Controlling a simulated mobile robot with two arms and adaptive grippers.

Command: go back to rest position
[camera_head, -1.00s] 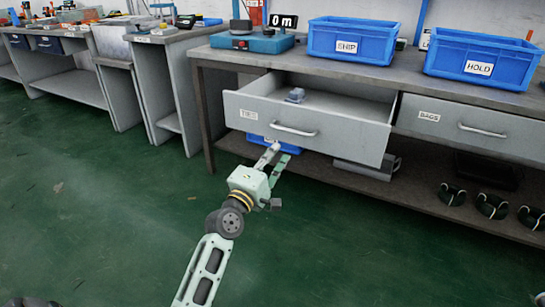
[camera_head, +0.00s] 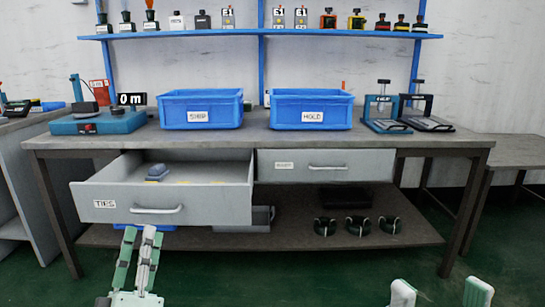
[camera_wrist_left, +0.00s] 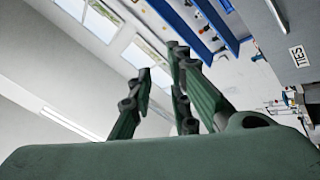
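My left gripper (camera_head: 139,236) comes up from the bottom of the head view. Its two pale green fingers stand apart with nothing between them, just below the handle of the TIES drawer in the picture. In the left wrist view its dark green fingers (camera_wrist_left: 160,95) are also apart and empty. My right gripper (camera_head: 439,290) shows only as two widely spaced fingertips at the bottom right, open with nothing visible between them. The TIES drawer (camera_head: 110,203) is pulled out, with a small grey-blue item (camera_head: 157,172) inside.
The BAGS drawer (camera_head: 325,165) is shut. Blue SHIP (camera_head: 201,110) and HOLD (camera_head: 311,110) bins stand on the workbench (camera_head: 255,138). Several dark rings lie on the lower shelf (camera_head: 285,238). Green floor (camera_head: 330,280) is clear in front.

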